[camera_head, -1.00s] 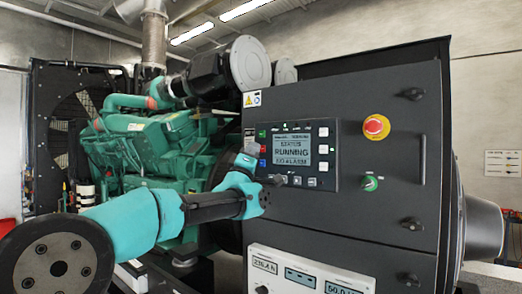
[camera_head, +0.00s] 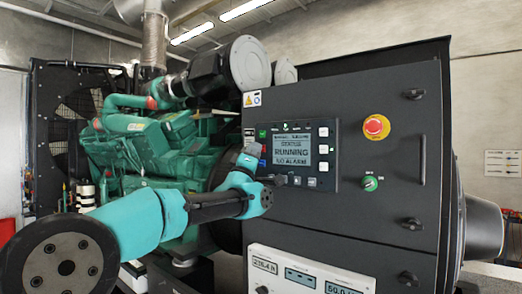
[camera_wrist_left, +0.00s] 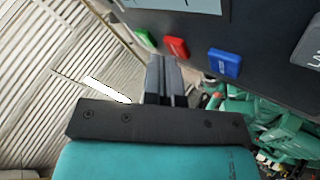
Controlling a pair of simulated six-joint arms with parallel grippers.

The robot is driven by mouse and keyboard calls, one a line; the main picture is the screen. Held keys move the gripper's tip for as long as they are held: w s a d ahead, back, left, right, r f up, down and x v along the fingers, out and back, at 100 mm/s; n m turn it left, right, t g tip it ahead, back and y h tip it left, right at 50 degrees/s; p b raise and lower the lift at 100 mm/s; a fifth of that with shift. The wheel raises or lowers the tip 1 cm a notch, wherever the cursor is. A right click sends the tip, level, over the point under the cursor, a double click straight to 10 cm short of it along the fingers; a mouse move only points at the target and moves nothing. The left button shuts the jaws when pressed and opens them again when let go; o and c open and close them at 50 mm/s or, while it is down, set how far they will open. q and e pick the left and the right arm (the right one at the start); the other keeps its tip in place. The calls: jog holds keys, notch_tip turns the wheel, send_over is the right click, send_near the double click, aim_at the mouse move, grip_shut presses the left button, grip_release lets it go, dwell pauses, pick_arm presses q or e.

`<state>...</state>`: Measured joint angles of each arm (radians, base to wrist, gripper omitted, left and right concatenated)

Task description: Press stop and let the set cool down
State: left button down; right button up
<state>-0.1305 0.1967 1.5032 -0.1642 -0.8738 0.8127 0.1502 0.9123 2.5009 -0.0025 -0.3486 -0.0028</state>
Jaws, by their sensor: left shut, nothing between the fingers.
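The controller (camera_head: 291,155) on the dark cabinet has a lit display (camera_head: 292,151) reading "RUNNING" and "NO ALARM". Along its left edge are small coloured buttons. The wrist view shows a green button (camera_wrist_left: 146,38), a red button (camera_wrist_left: 175,47) and a blue button (camera_wrist_left: 225,62) in a row. My right gripper is not in view.
A light meter panel (camera_head: 310,275) lies below. The green engine (camera_head: 150,145) stands behind my left arm.

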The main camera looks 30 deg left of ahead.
pick_arm(q)
jog(key=shift+w, duration=0.15)
dwell(0.4)
jog(key=shift+s+a, duration=0.1)
jog(key=shift+s, duration=0.8)
jog(key=shift+s, duration=0.1)
jog(key=s, duration=0.2)
jog(key=s+a, duration=0.1)
jog(key=s, duration=0.2)
jog(key=shift+s, duration=0.35)
dwell(0.5)
